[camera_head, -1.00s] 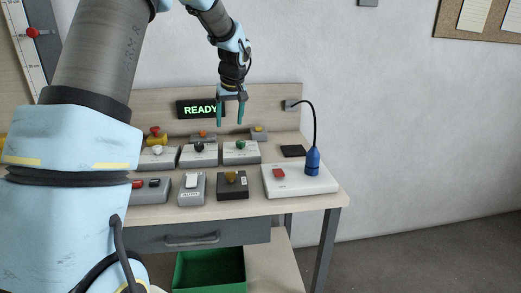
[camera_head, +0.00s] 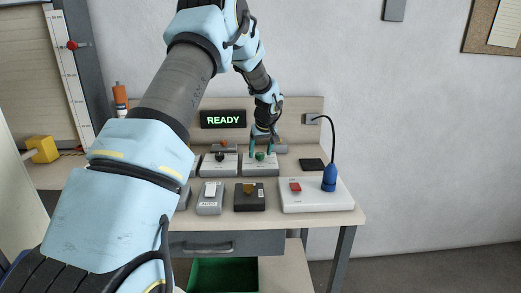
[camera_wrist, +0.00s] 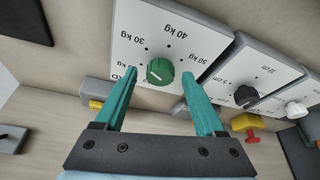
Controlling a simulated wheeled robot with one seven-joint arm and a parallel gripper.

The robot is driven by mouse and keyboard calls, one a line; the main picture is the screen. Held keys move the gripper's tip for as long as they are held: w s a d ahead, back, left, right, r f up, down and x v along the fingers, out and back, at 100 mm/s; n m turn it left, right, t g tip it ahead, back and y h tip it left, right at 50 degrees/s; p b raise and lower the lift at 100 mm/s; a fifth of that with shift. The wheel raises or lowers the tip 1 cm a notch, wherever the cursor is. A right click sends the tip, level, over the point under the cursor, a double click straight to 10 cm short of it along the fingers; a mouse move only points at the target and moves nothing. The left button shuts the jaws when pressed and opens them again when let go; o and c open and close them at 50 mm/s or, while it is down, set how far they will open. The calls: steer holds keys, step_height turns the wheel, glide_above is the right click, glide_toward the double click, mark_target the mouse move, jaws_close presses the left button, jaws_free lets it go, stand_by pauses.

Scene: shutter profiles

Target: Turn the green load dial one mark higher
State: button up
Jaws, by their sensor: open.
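The green load dial (camera_wrist: 160,71) sits on a white-faced panel (camera_wrist: 120,30) with marks; 30 kg, 40 kg and 50 kg are legible, upside down in the wrist view. One label at the left is partly hidden by a finger. The dial's pale pointer line seems to face roughly the 30 kg side, but it is small. My gripper (camera_wrist: 158,76) is open, its teal fingers on either side of the dial, with gaps visible. In the head view the dial (camera_head: 260,156) shows between the fingertips of my gripper (camera_head: 262,153). Contact cannot be told.
A panel with a black dial (camera_wrist: 246,95) is beside the load panel, with a white knob (camera_wrist: 296,109) beyond. A red and yellow button (camera_wrist: 245,125) is near. The sign (camera_head: 223,119) reads READY.

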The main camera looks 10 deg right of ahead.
steer(key=shift+f, duration=0.1)
steer(key=shift+c, duration=0.4)
jaws_close()
